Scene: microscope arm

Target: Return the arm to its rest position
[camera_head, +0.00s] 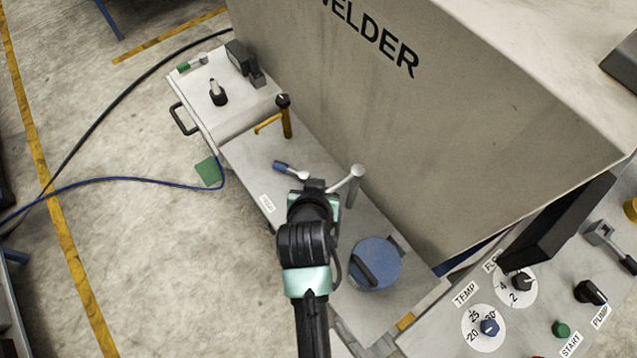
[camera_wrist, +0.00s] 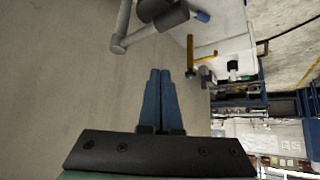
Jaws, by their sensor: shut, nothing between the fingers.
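My arm reaches up from the bottom of the head view over the welder's side shelf (camera_head: 355,220). My gripper (camera_wrist: 160,72) shows in the wrist view with its two blue-grey fingers together and nothing between them. In the head view the fingers are mostly hidden by my wrist. A grey lever with a round knob (camera_head: 356,171) stands just right of my wrist in the head view. It seems to be the grey jointed part (camera_wrist: 122,42) at the upper left of the wrist view. I cannot tell whether my arm touches it.
The large grey welder box (camera_head: 440,110) borders the shelf on the right. A blue-handled lever (camera_head: 281,166), a yellow-handled post (camera_head: 286,120) and a blue round lid (camera_head: 376,264) are close by. A control panel (camera_head: 545,335) lies at lower right. The floor (camera_head: 130,230) at left is mostly open, with cables.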

